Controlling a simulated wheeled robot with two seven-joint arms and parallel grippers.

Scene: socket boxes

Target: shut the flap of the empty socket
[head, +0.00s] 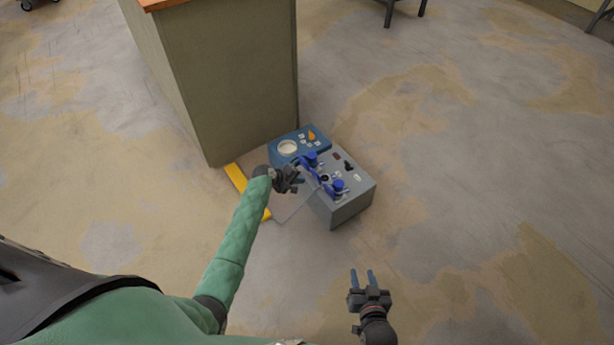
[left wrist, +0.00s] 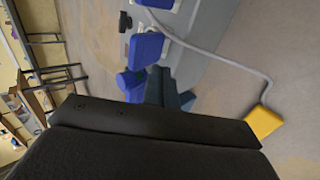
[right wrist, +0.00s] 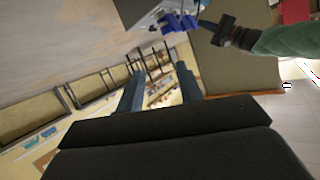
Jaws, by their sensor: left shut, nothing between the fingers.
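A grey socket box (head: 348,208) stands on the floor, with blue flaps (head: 338,186) and small dark and light fittings on top. Two blue parts of it show close up in the left wrist view (left wrist: 146,48). I cannot tell for sure which socket is empty or how far its flap stands open. My left gripper (head: 298,180) is shut and empty at the box's left edge, close to the blue parts; its fingertips (left wrist: 182,99) show beside them. I cannot tell whether they touch. My right gripper (head: 362,277) is open and empty, in front of the box and apart from it.
A blue box (head: 283,150) with a round white part adjoins the grey box at the back. A tall cabinet (head: 235,90) stands behind. A yellow piece (left wrist: 262,121) lies left of the box, with a thin grey line running to it.

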